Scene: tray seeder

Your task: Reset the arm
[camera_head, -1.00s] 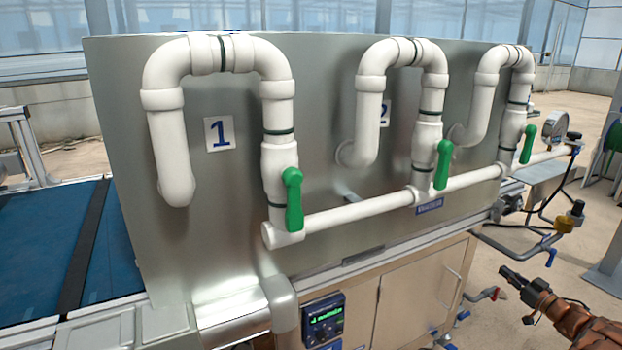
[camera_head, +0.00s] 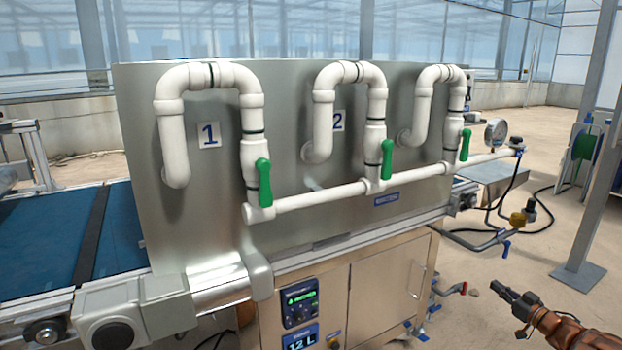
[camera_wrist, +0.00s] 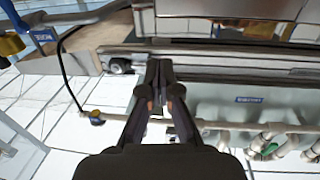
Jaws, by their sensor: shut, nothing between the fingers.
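My gripper (camera_head: 504,288) is at the lower right of the head view, on my brown arm. It is clear of the machine, with floor behind it. In the wrist view my gripper (camera_wrist: 159,65) has its dark fingers together, with nothing between them. The steel tray seeder (camera_head: 130,130) stands left of my gripper in the head view. White pipes (camera_head: 310,195) run along its side, with green valve handles (camera_head: 264,182) pointing roughly along the upright pipes.
A blue conveyor belt (camera_head: 40,240) lies at the left. A control box (camera_head: 299,303) sits on the lower cabinet. A grey post (camera_head: 590,200) stands at the right.

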